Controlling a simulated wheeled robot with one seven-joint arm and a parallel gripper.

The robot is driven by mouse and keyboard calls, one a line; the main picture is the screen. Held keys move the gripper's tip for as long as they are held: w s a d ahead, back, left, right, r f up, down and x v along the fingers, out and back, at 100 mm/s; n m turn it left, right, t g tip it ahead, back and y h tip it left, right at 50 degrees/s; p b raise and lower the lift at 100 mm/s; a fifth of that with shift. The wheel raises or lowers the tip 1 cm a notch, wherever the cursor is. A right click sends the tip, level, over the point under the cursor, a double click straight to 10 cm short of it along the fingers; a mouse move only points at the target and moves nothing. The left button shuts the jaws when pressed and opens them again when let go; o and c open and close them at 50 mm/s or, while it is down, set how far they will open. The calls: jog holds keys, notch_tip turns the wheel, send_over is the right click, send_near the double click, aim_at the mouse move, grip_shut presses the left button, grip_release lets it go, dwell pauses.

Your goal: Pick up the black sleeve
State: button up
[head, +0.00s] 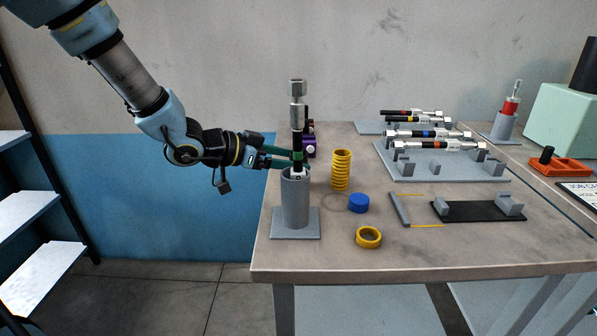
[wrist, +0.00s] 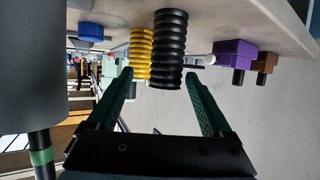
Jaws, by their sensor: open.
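In the wrist view, which looks upside down with the tabletop along the top, the black ribbed sleeve (wrist: 170,48) stands upright on the table. My gripper (wrist: 160,75) is open, its two green fingers spread. The sleeve appears between the fingertips, with a gap on either side; I cannot tell whether it is within their reach or just beyond. In the head view my gripper (head: 286,157) is low over the left table edge, at the grey stand. I cannot make out the black sleeve there; the stand and its upright tool probably hide it.
The grey stand (head: 295,205) holds a tall black-and-silver tool (head: 297,92) close by my fingers. A yellow ribbed sleeve (head: 341,170), blue cap (head: 359,203), yellow ring (head: 368,238) and purple block (head: 310,147) are nearby. A rack (head: 440,170) of tools lies to the right.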

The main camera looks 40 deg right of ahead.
jog(key=shift+w+p+x, duration=0.2)
jog(key=shift+p+x, duration=0.15)
jog(key=shift+x, duration=1.15)
jog(key=shift+w+p+x, duration=0.25)
jog(key=shift+p+x, duration=0.05)
jog(key=shift+x, duration=1.2)
jog(key=shift+f, duration=0.1)
grip_shut()
